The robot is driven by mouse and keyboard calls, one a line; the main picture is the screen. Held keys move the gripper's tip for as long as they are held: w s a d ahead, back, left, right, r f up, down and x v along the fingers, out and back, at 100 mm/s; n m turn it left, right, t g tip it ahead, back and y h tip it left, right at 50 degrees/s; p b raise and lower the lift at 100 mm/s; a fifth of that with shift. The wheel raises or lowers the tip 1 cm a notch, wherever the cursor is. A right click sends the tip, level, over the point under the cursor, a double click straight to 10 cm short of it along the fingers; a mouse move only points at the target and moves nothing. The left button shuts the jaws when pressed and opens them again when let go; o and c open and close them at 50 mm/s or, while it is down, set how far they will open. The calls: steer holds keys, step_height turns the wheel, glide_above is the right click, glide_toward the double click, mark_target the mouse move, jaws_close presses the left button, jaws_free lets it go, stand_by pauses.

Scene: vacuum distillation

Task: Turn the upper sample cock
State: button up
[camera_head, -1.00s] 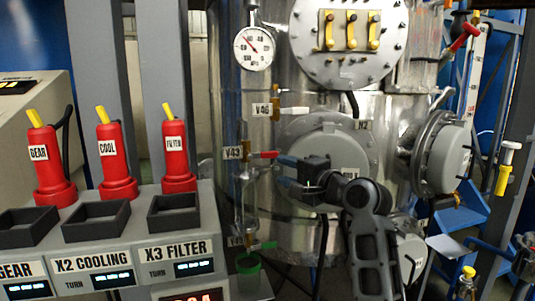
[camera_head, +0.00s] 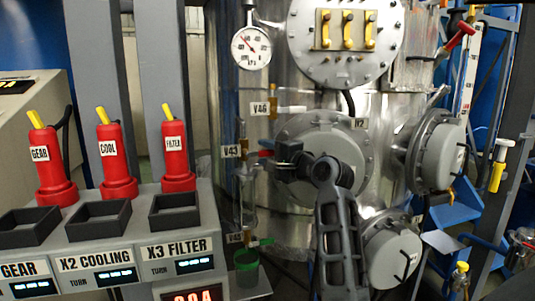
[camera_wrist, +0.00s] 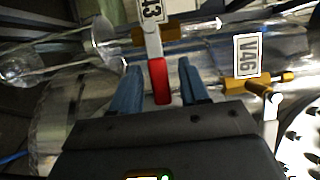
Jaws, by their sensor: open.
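The V43 cock has a red-tipped lever (camera_wrist: 160,82) on a brass body (camera_wrist: 155,34). In the head view a bit of the red lever (camera_head: 266,153) shows beside the V43 label (camera_head: 230,151). In the wrist view my gripper (camera_wrist: 158,68) is open, with one blue finger on each side of the red tip. Small gaps show between the fingers and the lever, so I see no grip on it. In the head view my gripper (camera_head: 273,157) is at the lever, and its dark body hides most of it.
The V46 valve (camera_wrist: 255,87) with its pale lever sits close to the right finger. Below V43 are a glass tube (camera_head: 248,200), a green lever (camera_head: 262,242) and a green cup (camera_head: 247,268). A grey round flange (camera_head: 320,130) lies behind my arm. The red-bottle console (camera_head: 180,265) stands left.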

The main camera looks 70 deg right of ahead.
steer(key=shift+c, duration=0.3)
jaws_close()
stand_by(0.3)
